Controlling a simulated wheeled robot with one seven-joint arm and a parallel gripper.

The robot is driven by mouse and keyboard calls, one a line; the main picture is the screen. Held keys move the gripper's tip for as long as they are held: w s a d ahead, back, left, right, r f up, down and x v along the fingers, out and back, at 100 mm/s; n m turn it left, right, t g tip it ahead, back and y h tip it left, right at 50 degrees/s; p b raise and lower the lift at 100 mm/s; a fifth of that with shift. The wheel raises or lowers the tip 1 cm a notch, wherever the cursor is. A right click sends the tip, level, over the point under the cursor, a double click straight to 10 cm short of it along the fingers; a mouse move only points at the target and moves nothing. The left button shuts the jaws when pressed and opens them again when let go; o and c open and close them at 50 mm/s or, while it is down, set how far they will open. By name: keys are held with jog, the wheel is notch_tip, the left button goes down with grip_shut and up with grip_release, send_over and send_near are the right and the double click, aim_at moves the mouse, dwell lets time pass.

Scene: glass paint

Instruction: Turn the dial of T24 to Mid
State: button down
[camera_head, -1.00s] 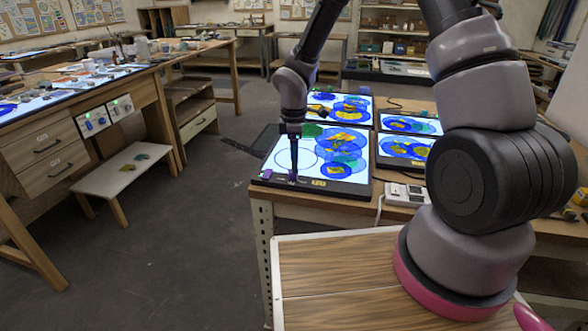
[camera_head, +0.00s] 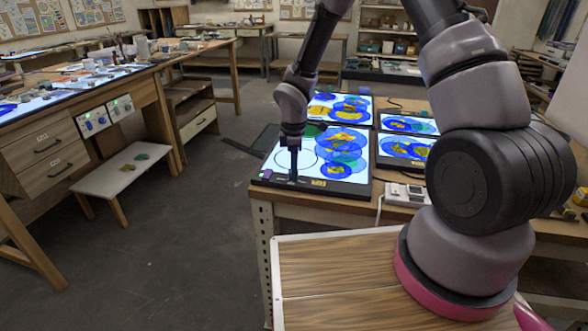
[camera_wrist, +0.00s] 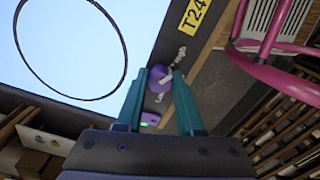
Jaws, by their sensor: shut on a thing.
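The light panel T24 (camera_head: 268,180) is the near left one on the bench, with its yellow label (camera_wrist: 193,16) on the dark frame edge. Its purple dial (camera_wrist: 160,78) sits on that frame between my teal fingertips in the wrist view. My gripper (camera_wrist: 161,74) is shut on the dial, one finger on each side. In the head view my gripper (camera_head: 293,178) points straight down at the panel's front edge, and the dial is hidden there. Small white lettering surrounds the dial; I cannot tell which setting it points to.
A purple block with a green light (camera_wrist: 150,118) sits on the frame close to the dial. Coloured glass discs (camera_head: 342,150) cover the panel's right part. Other lit panels (camera_head: 405,125) stand behind and right. A white device (camera_head: 405,193) lies right of T24.

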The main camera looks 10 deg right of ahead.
jog(key=m, duration=0.5)
jog(key=shift+m, duration=0.3)
jog(key=m, duration=0.5)
jog(key=shift+s+m, duration=0.1)
jog(key=shift+m, duration=0.6)
jog(key=c, duration=0.5)
grip_release()
jog(key=shift+c, duration=0.2)
